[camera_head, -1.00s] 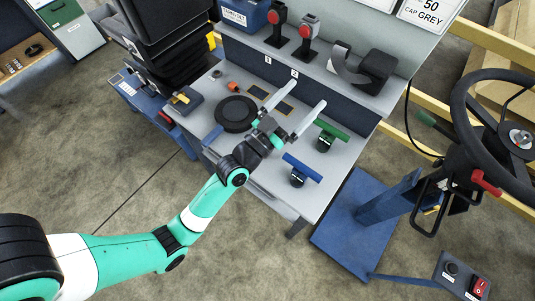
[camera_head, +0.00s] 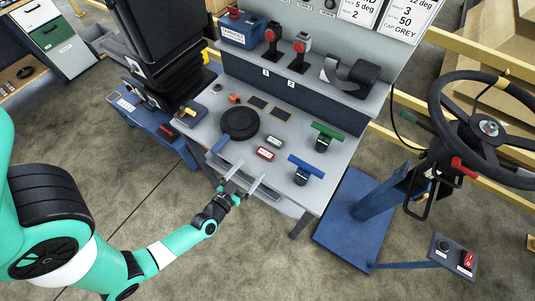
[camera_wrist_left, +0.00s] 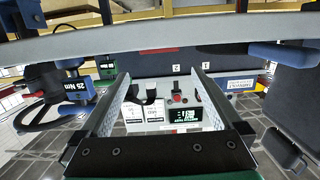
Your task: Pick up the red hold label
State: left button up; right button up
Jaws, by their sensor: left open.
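The red hold label (camera_head: 265,153) lies flat on the grey desk top, just in front of a green label (camera_head: 274,141). My left gripper (camera_head: 247,176) is open and empty at the desk's front edge, in front of the red label and apart from it. In the left wrist view, the two open fingers (camera_wrist_left: 162,80) show with nothing between them. I cannot make out the red label in that view. My right gripper is not in view.
On the desk (camera_head: 205,127), a black round disc (camera_head: 240,122) stands left of the labels, and blue (camera_head: 305,168) and green (camera_head: 328,135) T-handles stand to the right. A steering wheel (camera_head: 487,128) is farther right. Several levers line the raised shelf.

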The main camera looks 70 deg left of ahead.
aim_at(265, 154)
pick_arm(q)
jog(key=x, duration=0.3)
jog(key=shift+w+a+f+b, duration=0.1)
jog(key=shift+w+a+b, duration=0.1)
jog(key=shift+b, duration=0.15)
jog(key=shift+w+a+f+b, duration=0.1)
jog(key=shift+w+f+b, duration=0.1)
jog(key=shift+w+b, duration=0.1)
jog(key=b+x, duration=0.1)
jog(key=x, duration=0.3)
jog(key=shift+f+b, duration=0.2)
jog(key=shift+b, duration=0.15)
jog(key=shift+w+a, duration=0.15)
jog(key=shift+w, duration=0.05)
jog(key=c, duration=1.1)
jog(key=shift+o, duration=0.2)
notch_tip(265, 154, up, 10)
jog(key=p, duration=0.9)
jog(key=shift+s, duration=0.1)
